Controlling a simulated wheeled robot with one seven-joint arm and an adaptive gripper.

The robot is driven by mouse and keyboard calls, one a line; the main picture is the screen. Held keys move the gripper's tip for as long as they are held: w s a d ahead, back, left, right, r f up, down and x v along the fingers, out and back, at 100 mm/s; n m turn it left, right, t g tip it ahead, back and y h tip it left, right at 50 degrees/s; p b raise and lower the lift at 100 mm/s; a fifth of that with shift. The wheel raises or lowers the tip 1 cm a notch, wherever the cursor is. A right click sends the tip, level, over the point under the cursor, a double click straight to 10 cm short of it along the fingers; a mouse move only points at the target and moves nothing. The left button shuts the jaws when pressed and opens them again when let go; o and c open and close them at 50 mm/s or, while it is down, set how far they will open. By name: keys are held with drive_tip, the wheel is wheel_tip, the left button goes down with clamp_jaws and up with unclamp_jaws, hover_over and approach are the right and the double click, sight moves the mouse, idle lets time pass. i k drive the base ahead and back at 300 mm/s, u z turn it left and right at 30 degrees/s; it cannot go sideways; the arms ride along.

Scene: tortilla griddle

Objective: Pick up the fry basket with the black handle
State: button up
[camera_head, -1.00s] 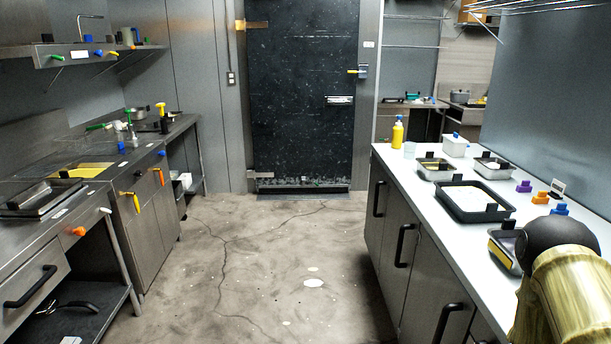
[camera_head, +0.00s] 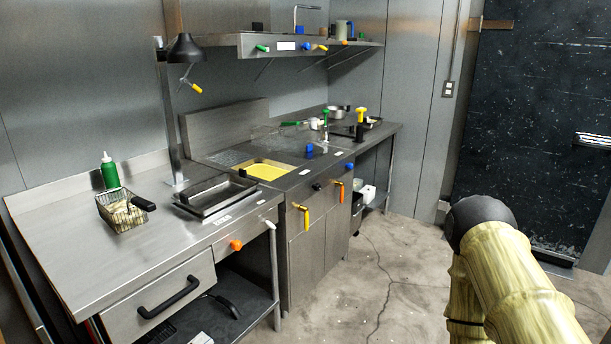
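The fry basket (camera_head: 117,213) is a small wire basket with something pale inside. It sits upright on the steel counter at the left. Its black handle (camera_head: 143,204) points to the right. My arm shows at the lower right, far from the basket, with a dark rounded joint at its top. My gripper is not in the picture, so its state is hidden.
A green bottle (camera_head: 110,171) stands behind the basket. A dark steel tray (camera_head: 216,194) lies to its right on the steel counter (camera_head: 75,262). A lamp (camera_head: 186,48) hangs above. A yellow-filled pan (camera_head: 265,171) is farther right. The floor (camera_head: 410,262) between is clear.

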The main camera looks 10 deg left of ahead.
sight(123, 215)
drive_tip(key=u, duration=0.3)
drive_tip(key=i, duration=1.85)
drive_tip(key=u, duration=2.25)
drive_tip(key=k, duration=0.85)
